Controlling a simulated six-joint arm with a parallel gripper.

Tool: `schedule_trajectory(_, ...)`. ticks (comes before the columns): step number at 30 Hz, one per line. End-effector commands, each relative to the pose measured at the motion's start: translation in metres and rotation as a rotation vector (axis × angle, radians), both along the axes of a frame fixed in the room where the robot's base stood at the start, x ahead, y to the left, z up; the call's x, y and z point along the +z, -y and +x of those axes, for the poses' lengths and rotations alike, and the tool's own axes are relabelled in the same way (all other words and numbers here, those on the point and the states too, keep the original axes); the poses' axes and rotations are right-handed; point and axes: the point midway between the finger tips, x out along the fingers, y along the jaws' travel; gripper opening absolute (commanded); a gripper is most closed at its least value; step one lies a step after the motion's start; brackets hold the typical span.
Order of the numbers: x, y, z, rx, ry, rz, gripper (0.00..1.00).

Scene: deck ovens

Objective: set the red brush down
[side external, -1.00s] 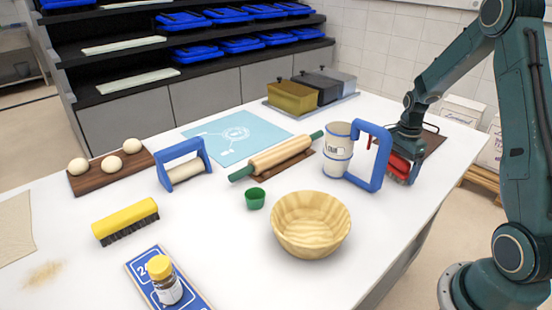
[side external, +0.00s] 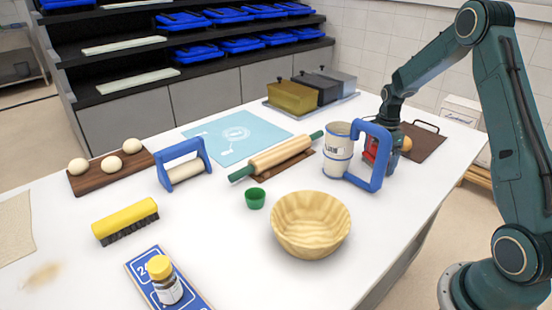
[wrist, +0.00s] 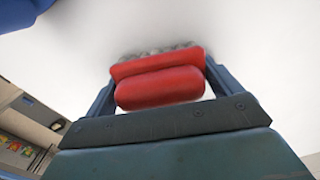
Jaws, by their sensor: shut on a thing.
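The red brush (wrist: 160,88) is held crosswise between the two fingers of my gripper (wrist: 160,75) in the wrist view. Grey bristles (wrist: 165,50) show along its far edge. In the side view, a red part of the brush (side external: 371,146) shows behind the blue handle of a white can. My gripper (side external: 377,158) is just behind and right of that handle, shut on the brush. The handle hides much of the brush and fingers, so I cannot tell whether the brush touches the white tabletop (side external: 225,290).
The white can (side external: 336,148) with its blue handle stands very close to my gripper. Behind is a brown tray (side external: 424,141) with an orange round thing (side external: 406,143). A rolling pin (side external: 280,156) and wooden bowl (side external: 311,225) stand left and in front. Clear tabletop lies right of the bowl.

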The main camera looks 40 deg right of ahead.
Motion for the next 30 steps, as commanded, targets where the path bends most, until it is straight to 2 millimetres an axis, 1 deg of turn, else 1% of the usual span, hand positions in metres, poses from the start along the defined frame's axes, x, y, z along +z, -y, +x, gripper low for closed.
schedule_trajectory(8,0.000,0.000,0.000,0.000,0.000,0.000,0.65)
schedule_trajectory(9,0.000,0.000,0.000,0.000,0.000,0.000,0.98)
schedule_trajectory(10,0.000,0.000,0.000,0.000,0.000,0.000,1.00)
schedule_trajectory(17,0.001,0.000,0.000,0.000,0.000,0.000,1.00)
schedule_trajectory(22,0.006,0.000,0.001,0.000,0.002,-0.001,1.00)
schedule_trajectory(26,0.017,0.000,0.001,0.000,0.003,-0.002,1.00)
schedule_trajectory(30,0.034,0.000,0.001,0.000,0.003,-0.002,1.00)
